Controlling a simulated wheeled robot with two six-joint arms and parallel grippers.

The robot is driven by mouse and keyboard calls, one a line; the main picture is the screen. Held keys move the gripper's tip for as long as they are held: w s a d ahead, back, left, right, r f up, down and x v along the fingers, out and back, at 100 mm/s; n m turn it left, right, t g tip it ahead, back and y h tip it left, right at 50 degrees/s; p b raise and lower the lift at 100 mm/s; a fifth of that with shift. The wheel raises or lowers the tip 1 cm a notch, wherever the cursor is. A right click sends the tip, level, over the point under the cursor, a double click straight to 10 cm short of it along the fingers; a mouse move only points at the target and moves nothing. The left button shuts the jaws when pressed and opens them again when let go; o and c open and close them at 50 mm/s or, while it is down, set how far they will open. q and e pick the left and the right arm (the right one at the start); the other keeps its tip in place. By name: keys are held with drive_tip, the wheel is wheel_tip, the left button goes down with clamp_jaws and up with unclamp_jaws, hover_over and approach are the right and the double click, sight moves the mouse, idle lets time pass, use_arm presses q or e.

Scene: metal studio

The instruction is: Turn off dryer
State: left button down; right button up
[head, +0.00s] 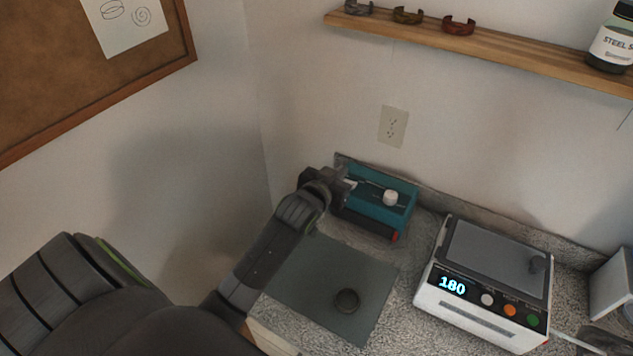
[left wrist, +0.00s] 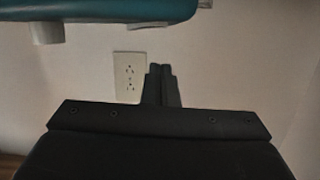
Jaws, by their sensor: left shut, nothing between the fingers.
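A teal box-shaped device (head: 378,208) with a white knob (head: 390,197) on top and a red part at its front right corner stands against the back wall. Right of it is a white device (head: 475,318) with a lit 180 display, white, orange and green buttons and a grey top. I cannot tell for sure which one is the dryer. My left gripper (head: 347,183) is shut and empty at the left end of the teal device, left of the knob. In the left wrist view, the closed fingers (left wrist: 162,85) point at the wall, with the teal device (left wrist: 110,12) along the top edge.
A grey mat (head: 310,275) with a small dark round object (head: 347,300) lies in front of the teal device. A wall outlet (head: 393,127) sits behind. A cork board (head: 75,65) hangs at left.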

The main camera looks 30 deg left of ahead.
use_arm(q)
drive_tip(key=b+v, duration=0.3)
drive_tip(key=v, duration=0.7)
drive_tip(key=shift+a+r, duration=0.2)
drive_tip(key=shift+r, duration=0.15)
